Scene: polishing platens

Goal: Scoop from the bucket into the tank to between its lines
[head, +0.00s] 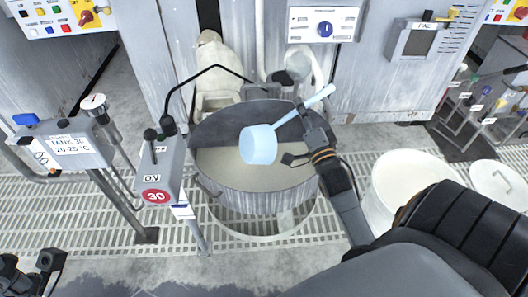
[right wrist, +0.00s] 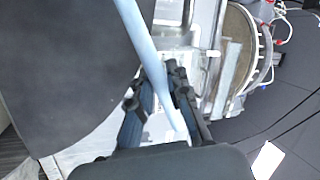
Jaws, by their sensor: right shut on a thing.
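The tank (head: 255,201) is a round grey metal vessel in the middle of the head view, with pale grey-beige liquid inside and a dark half-cover at its back. Its level lines cannot be made out. My right gripper (head: 303,116) is shut on the handle of a light blue scoop (head: 259,146), whose cup hangs over the tank. The handle (right wrist: 143,40) also runs between the fingers in the right wrist view. The scoop's contents cannot be told. The white bucket (head: 376,208) stands right of the tank, partly behind my right arm. My left gripper (head: 30,273) is at the lower left, away from everything.
A post with an ON box and red 30 sign (head: 157,196) stands close at the tank's left. A labelled tank display (head: 74,146) stands farther left. A white lid or second container (head: 497,180) is at the far right. Grated floor lies in front.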

